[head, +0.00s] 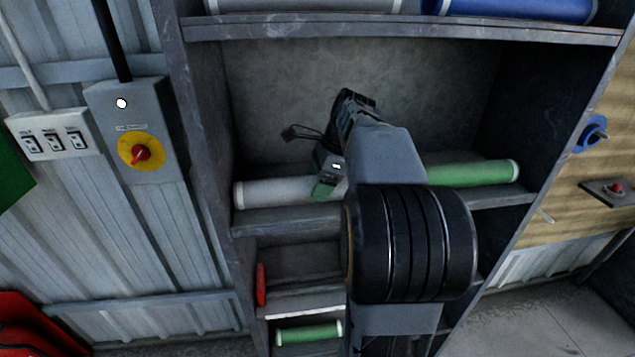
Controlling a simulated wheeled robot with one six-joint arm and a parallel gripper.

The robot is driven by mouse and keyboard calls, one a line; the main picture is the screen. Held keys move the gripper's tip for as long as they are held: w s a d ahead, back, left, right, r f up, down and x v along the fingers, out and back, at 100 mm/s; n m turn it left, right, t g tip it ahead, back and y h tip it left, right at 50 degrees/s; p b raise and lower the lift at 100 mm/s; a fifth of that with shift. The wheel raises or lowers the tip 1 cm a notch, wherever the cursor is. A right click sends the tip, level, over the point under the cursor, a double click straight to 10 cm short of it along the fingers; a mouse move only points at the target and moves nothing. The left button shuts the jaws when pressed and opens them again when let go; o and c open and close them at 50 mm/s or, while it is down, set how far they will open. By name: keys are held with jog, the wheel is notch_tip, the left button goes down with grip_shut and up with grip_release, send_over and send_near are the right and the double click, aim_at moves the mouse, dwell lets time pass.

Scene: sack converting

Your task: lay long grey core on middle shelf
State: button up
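A long grey core (268,191) with a pale left end lies lengthwise along the middle shelf (285,221), at its left. Its right end is hidden behind my arm. I cannot tell whether it rests fully on the shelf board. My gripper (326,182) is at the core's right visible part, reaching down to it from above. A small green patch shows at the fingertips. The fingers are small and partly covered, so I cannot tell whether they are shut on the core.
A green core (474,173) lies at the right of the same shelf. A grey roll (303,5) and a blue roll (520,9) lie on the top shelf. A short green core (309,333) and a red item (261,285) are below. A switch box (132,125) hangs left.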

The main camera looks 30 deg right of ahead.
jog(key=o, duration=0.3)
jog(key=shift+o, duration=0.2)
jog(key=shift+v, duration=3.85)
